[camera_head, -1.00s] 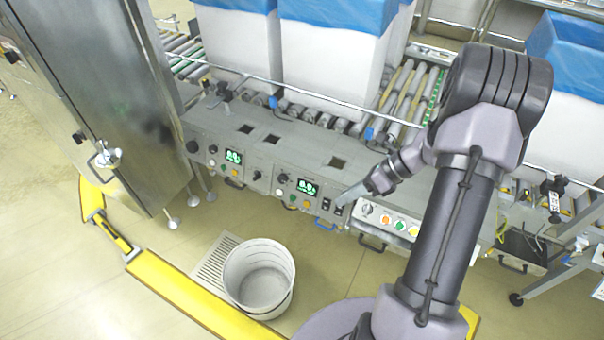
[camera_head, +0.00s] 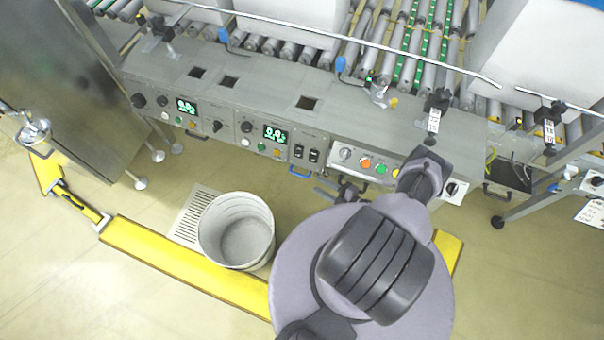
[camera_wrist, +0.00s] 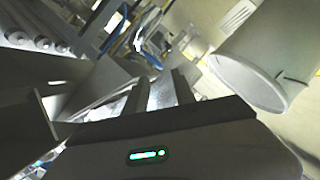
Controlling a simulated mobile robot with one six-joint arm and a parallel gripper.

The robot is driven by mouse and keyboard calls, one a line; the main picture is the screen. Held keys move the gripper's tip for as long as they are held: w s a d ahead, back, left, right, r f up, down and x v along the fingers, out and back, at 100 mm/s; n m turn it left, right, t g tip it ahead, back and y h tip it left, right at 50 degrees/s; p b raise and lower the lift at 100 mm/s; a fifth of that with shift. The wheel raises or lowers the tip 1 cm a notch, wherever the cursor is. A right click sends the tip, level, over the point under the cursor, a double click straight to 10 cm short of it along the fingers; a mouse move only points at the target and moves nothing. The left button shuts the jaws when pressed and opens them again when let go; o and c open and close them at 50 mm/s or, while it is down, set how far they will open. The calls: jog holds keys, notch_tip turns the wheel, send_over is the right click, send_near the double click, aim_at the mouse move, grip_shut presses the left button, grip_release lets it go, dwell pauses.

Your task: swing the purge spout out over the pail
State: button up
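The white pail (camera_head: 262,256) stands upright on the floor in front of the machine, beside a floor grate. It also shows at the upper right of the wrist view (camera_wrist: 268,58). A shiny metal fitting (camera_head: 36,131) sticks out from the steel cabinet at the left edge; I cannot tell whether it is the purge spout. No other spout is clear. My gripper (camera_head: 328,192) is low in front of the control panel, to the right of the pail and apart from it. In the wrist view its fingers (camera_wrist: 160,88) are apart with nothing clearly between them.
The control panel (camera_head: 225,125) has displays, knobs and coloured buttons, with handles along its front. A roller conveyor (camera_head: 410,55) with white boxes lies behind it. A low yellow barrier (camera_head: 180,268) runs in front of the pail. The floor left of the grate (camera_head: 190,215) is clear.

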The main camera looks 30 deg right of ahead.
aim_at(302, 175)
jog(key=b+x, duration=0.1)
jog(key=x, duration=0.8)
jog(key=shift+w+b, duration=0.15)
jog(key=shift+b, duration=0.25)
jog(key=c, duration=0.7)
jog(key=shift+a+f, duration=0.1)
jog(key=shift+a, duration=0.05)
dwell(0.4)
